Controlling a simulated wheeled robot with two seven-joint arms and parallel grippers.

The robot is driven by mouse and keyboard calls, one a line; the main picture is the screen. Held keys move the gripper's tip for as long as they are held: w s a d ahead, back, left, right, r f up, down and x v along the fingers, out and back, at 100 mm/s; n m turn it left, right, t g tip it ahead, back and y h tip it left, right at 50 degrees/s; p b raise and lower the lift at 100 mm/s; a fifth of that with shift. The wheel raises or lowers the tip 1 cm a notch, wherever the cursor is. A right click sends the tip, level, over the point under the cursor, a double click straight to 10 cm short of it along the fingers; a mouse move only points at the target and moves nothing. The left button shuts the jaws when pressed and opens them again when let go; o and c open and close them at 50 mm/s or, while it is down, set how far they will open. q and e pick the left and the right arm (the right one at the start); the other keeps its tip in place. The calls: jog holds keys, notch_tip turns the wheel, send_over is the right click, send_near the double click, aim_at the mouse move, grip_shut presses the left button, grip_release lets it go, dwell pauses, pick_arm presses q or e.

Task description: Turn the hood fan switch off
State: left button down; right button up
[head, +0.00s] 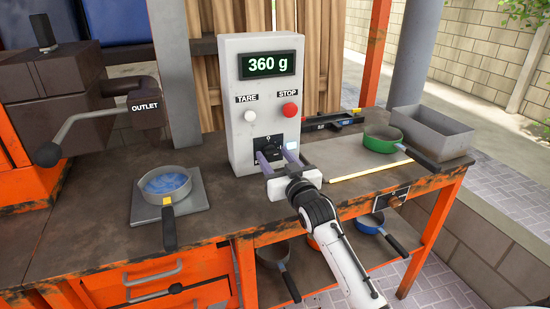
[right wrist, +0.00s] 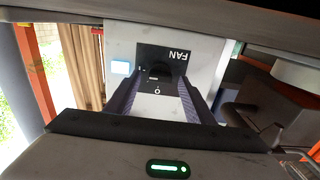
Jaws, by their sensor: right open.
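The fan switch (head: 268,143) is a dark knob on a black plate low on the front of the light grey control box (head: 233,90). In the right wrist view the plate reads FAN upside down, and the switch (right wrist: 159,72) sits between my fingers. My right gripper (head: 275,160) is open in front of the plate, with its two purple-grey fingers on either side of the switch. It also shows in the right wrist view (right wrist: 157,92). I cannot tell whether the fingers touch the knob or which position it is in. My left gripper is not in view.
A pale lit square (head: 292,146) is beside the plate. Above are a red STOP button (head: 290,109), a white TARE button (head: 250,116) and a 360 g display (head: 272,65). A pan (head: 160,186) stands left; a green pan (head: 382,138) and grey bin (head: 430,130) stand right.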

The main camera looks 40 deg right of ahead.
jog(key=c, duration=1)
jog(key=shift+c, duration=0.2)
